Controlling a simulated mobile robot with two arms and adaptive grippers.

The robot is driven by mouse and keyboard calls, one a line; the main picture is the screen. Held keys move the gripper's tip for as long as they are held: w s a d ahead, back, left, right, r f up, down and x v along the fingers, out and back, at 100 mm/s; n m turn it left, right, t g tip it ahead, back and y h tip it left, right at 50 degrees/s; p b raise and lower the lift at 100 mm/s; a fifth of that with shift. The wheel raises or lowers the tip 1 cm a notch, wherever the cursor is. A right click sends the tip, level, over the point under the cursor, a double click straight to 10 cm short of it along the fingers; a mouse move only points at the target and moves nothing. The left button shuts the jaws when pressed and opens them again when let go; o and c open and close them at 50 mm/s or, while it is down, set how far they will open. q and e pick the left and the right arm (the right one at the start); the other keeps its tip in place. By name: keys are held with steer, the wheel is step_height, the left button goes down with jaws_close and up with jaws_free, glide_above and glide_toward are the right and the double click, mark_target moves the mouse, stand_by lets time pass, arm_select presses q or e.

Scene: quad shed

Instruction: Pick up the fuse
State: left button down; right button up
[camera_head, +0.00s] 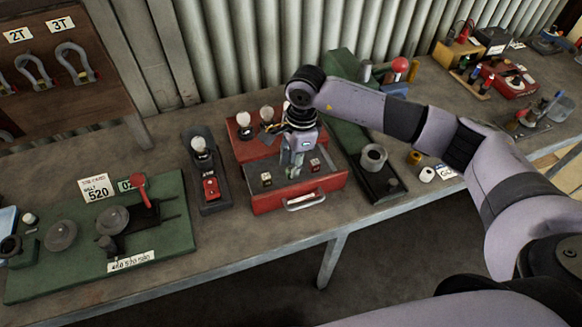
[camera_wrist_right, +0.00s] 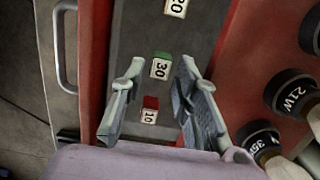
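Several small block-shaped fuses lie in an open red drawer (camera_head: 330,184) on the workbench. In the right wrist view I see a red fuse marked 10 (camera_wrist_right: 150,110), a green fuse marked 30 (camera_wrist_right: 160,67) and another marked 20 (camera_wrist_right: 177,7), cut by the top edge. My right gripper (camera_head: 293,170) points down over the drawer. In the wrist view its fingers (camera_wrist_right: 161,76) are apart, with the red fuse between them and the green one near the tips. No contact shows. My left gripper is not in view.
Bulbs in dark sockets (camera_wrist_right: 292,90) stand on the red box behind the drawer. A black unit with a bulb and red switch (camera_head: 209,186) stands to its left, a green device (camera_head: 345,135) to its right. A green board (camera_head: 165,215) lies further left.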

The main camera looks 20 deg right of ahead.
steer(key=shift+a+f+p, duration=0.2)
steer(key=shift+f+p, duration=0.1)
steer(key=shift+f, duration=1.05)
steer(key=shift+c, duration=0.3)
steer(key=c, duration=0.5)
steer(key=shift+c, duration=0.2)
steer(key=shift+r, duration=0.15)
